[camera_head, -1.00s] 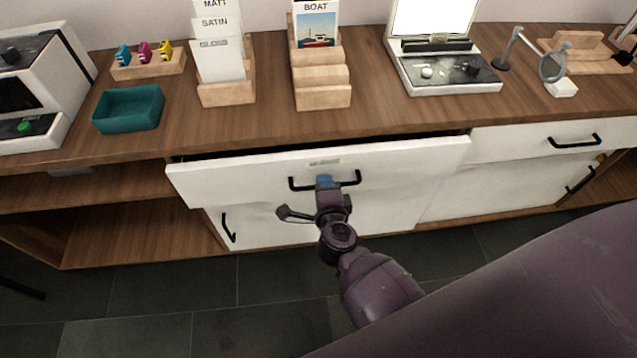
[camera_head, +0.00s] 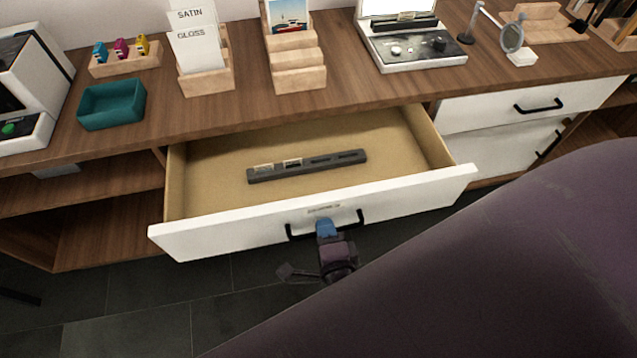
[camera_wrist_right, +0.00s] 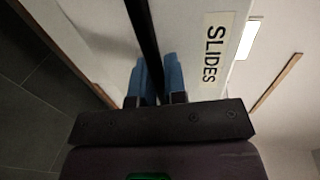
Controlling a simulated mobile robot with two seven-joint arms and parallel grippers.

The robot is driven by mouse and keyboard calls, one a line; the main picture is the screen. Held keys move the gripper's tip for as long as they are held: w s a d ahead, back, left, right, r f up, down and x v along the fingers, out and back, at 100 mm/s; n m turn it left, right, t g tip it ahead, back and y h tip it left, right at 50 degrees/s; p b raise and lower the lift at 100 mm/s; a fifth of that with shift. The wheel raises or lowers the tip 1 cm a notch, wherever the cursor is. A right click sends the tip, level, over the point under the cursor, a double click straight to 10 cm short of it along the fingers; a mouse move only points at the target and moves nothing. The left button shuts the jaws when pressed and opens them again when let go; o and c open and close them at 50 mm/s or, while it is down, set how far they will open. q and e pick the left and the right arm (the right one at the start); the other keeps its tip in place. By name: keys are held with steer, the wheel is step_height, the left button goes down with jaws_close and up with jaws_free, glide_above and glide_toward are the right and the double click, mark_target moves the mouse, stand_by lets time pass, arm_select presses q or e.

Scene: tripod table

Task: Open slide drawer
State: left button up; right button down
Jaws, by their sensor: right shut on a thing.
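The slide drawer (camera_head: 215,238) has a white front and stands well open, showing its pale wooden inside. Its black bar handle (camera_head: 361,217) is on the front, below a small label. My right gripper (camera_head: 326,226) has blue fingertips and is shut on the handle. In the right wrist view, the two blue fingers (camera_wrist_right: 155,78) lie on both sides of the black handle bar (camera_wrist_right: 140,25). The label (camera_wrist_right: 216,48) beside it reads "SLIDES". My left gripper is not in view.
A dark slotted holder (camera_head: 308,166) lies in the drawer. On the wooden counter stand a teal tray (camera_head: 112,104), a card rack (camera_head: 208,82), a stepped wooden rack (camera_head: 298,78) and a light box device (camera_head: 410,50). A closed white drawer (camera_head: 480,108) is at the right. Dark floor tiles lie in front.

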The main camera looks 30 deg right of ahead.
steer(key=f+v, duration=0.1)
steer(key=v, duration=0.5)
steer(key=shift+s+a, duration=0.15)
steer(key=shift+s, duration=0.35)
steer(key=shift+f, duration=0.15)
steer(key=c, duration=1.2)
jaws_free()
